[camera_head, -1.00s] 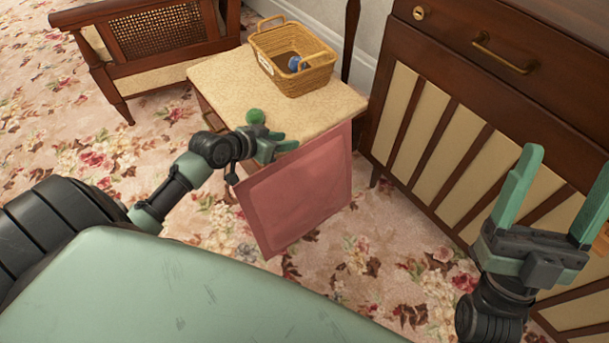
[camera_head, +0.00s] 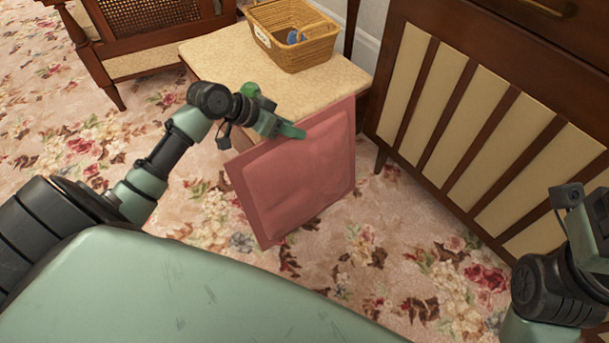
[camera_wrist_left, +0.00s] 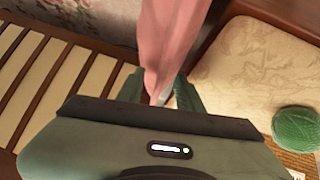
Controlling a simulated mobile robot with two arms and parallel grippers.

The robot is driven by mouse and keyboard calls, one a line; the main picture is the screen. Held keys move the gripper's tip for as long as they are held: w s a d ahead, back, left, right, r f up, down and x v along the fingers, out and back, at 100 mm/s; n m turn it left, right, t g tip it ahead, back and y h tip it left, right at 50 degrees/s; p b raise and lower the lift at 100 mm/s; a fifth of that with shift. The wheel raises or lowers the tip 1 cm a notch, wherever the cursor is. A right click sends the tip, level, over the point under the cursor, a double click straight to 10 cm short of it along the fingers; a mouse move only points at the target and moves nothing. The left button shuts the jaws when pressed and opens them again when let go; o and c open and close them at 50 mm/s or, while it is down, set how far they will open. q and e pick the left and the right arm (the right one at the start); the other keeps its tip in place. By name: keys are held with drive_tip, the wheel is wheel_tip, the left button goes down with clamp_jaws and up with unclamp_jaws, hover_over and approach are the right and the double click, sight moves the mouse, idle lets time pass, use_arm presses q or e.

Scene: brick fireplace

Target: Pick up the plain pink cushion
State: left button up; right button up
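The plain pink cushion (camera_head: 300,175) hangs upright at the front edge of the small table, its face creased near the top. My left gripper (camera_head: 288,132) is at its upper edge. In the left wrist view, the cushion (camera_wrist_left: 170,35) runs down between the two fingers of the left gripper (camera_wrist_left: 160,92), which pinch it into a narrow fold. The fingertips are partly hidden by the cloth and gripper body. My right gripper (camera_head: 592,220) is at the right edge of the head view, its fingers out of frame.
A slatted wooden cabinet (camera_head: 465,120) stands right. A cane-sided chair (camera_head: 150,30) stands behind left. Floral carpet is open in front.

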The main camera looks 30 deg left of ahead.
use_arm(q)
drive_tip(key=shift+w, duration=0.1)
clamp_jaws()
drive_tip(key=shift+f, duration=0.1)
idle(1.3)
